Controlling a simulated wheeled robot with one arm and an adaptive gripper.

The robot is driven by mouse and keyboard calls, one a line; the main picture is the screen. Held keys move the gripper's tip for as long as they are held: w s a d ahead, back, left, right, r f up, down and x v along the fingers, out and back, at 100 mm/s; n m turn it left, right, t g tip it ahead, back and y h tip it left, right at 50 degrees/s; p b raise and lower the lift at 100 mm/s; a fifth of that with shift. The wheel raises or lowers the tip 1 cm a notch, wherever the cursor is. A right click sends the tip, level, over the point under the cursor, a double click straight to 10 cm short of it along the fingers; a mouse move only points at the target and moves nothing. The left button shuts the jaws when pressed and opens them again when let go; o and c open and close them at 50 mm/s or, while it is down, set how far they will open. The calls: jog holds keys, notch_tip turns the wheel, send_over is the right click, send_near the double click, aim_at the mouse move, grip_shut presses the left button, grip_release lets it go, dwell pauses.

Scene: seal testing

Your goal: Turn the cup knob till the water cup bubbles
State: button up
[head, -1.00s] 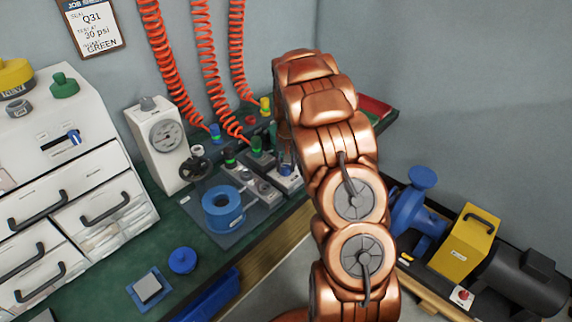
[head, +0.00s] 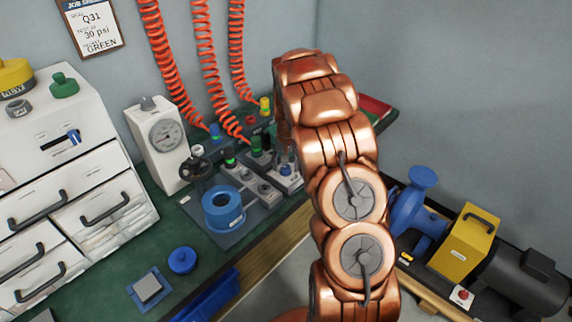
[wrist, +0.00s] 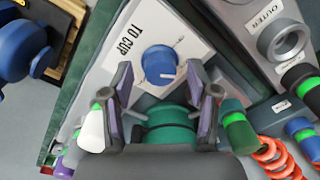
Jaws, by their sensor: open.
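The cup knob (wrist: 159,65) is a round blue knob with a white mark, on a pale plate (wrist: 128,57) printed "TO CUP" in the wrist view. My gripper (wrist: 164,82) is open, with one finger on each side of the knob in the picture. I see no clear contact, and the height gap cannot be told. A green round part (wrist: 170,125) shows between the fingers, nearer the palm. In the head view my arm hides the gripper, and a small blue part (head: 286,169) beside the arm may be the knob. I cannot make out the water cup or any bubbles.
A grey port marked "OUTER" (wrist: 284,41) and several coloured hose fittings (wrist: 240,132) crowd close around the gripper. In the head view, a gauge box (head: 158,142), a blue ring (head: 222,222) and white drawers (head: 72,215) stand left on the bench. A blue pump (head: 418,205) is at right.

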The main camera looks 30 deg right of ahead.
aim_at(287, 166)
notch_tip(287, 166, up, 12)
jog(key=shift+d, duration=0.2)
dwell(0.5)
jog(key=shift+s, duration=0.1)
dwell(0.6)
jog(key=s+a+r+n, duration=0.1)
jog(key=s+a+r, duration=0.1)
jog(key=s+a, duration=0.3)
jog(key=s+a+r+n+g, duration=0.1)
jog(key=s+a+r, duration=0.2)
jog(key=s+a, duration=0.25)
jog(key=s+a+r+n, duration=0.1)
jog(key=s+a+r, duration=0.1)
jog(key=s+a, duration=0.35)
jog(key=s+a+f+n+g, duration=0.15)
jog(key=s+a, duration=0.25)
jog(key=s, duration=0.7)
jog(key=s+a+n, duration=0.3)
jog(key=s+a, duration=0.1)
jog(key=s, duration=0.8)
jog(key=s+p+v, duration=0.2)
jog(key=p+v, duration=1.1)
jog(key=shift+a+r, duration=0.45)
jog(key=shift+r, duration=0.1)
